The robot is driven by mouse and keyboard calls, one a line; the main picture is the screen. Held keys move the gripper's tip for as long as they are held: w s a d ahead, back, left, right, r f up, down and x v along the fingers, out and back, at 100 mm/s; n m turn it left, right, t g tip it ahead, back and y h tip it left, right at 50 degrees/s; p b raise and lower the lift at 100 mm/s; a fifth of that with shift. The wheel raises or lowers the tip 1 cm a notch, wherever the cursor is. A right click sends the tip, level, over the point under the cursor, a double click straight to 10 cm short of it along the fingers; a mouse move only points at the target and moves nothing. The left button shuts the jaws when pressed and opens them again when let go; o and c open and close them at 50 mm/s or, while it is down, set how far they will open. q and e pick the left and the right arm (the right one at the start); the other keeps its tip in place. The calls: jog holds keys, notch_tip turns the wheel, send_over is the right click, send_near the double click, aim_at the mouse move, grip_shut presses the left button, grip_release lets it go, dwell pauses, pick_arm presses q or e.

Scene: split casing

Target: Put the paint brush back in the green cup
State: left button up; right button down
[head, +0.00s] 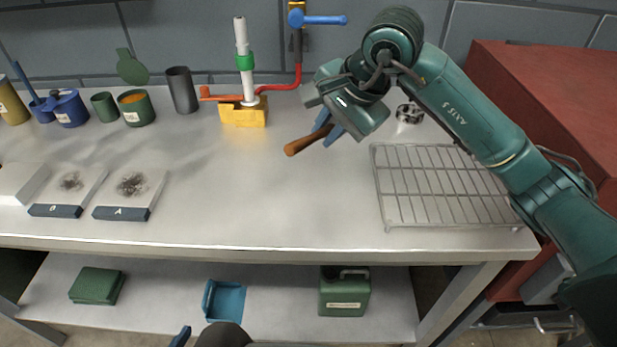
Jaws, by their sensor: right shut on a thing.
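My right gripper (331,128) hangs above the middle of the bench, its blue fingers shut on the paint brush (302,144). The brush's brown handle points down and left; its other end is hidden by the gripper. A small green cup (104,107) stands at the back left of the bench. Beside it is a labelled green pot (137,109) with orange contents and a raised green lid. Both are well to the left of the brush. At the bottom edge, a blue tip (180,338) seems to belong to my left gripper; its opening cannot be told.
A dark grey cup (181,90), a yellow-based burner (243,112) with a red hose, and a blue pot (68,108) line the back. Pads with dark fibres (128,192) lie front left. A wire rack (440,215) is at right. The bench middle is clear.

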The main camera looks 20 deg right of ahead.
notch_tip(320, 180, down, 5)
jog(key=shift+s+d+r, duration=0.1)
jog(key=shift+s+r, duration=0.05)
jog(key=shift+r, duration=0.05)
jog(key=shift+f, duration=2.4)
jog(key=shift+f, duration=0.15)
jog(key=c, duration=1.8)
grip_release()
jog(key=shift+o, duration=0.8)
